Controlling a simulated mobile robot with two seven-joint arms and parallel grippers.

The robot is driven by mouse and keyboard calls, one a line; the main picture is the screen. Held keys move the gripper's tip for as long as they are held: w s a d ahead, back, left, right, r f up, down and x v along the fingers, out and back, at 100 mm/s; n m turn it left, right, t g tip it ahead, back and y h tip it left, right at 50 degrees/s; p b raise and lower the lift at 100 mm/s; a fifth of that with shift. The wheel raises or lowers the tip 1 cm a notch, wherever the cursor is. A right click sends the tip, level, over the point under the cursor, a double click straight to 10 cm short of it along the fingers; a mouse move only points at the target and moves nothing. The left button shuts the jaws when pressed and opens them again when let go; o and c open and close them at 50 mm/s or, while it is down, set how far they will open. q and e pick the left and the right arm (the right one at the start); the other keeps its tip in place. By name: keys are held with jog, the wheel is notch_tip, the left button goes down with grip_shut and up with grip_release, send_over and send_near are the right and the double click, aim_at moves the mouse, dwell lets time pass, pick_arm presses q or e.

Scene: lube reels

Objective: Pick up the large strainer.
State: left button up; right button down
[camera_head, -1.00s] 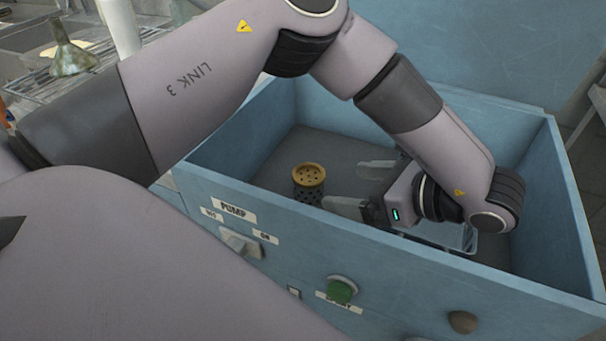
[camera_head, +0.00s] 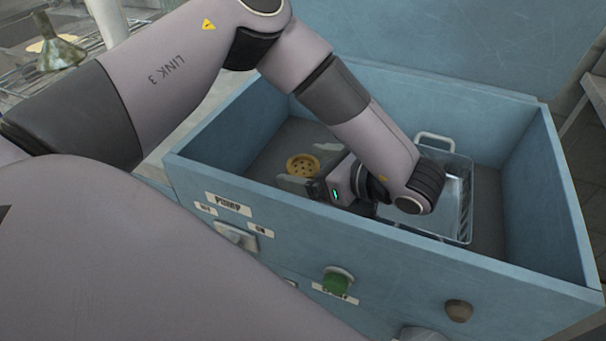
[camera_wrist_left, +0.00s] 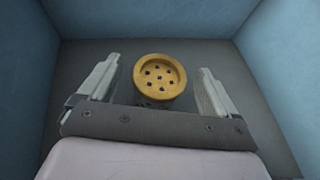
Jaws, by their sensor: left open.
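The large strainer is a cylinder with a yellow, holed round top (camera_head: 302,165). It stands on the floor of a blue open tub. In the left wrist view the strainer (camera_wrist_left: 159,78) lies between the two fingers, with a gap on each side. My left gripper (camera_head: 312,166) is open, its fingers reaching down around the strainer inside the tub. In the head view the near finger and the gripper body hide the strainer's lower part. My right gripper is not in view.
The blue tub (camera_head: 505,295) has high walls around my left gripper. A metal basket (camera_head: 458,195) with a handle stands in the tub, right of my gripper. The tub's front carries a green button (camera_head: 336,283) and a brown knob (camera_head: 459,310). A funnel (camera_head: 58,50) sits at the upper left.

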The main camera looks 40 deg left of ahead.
pick_arm(q)
jog(key=c, duration=1.3)
jog(key=shift+o, duration=0.2)
jog(key=shift+r, duration=0.1)
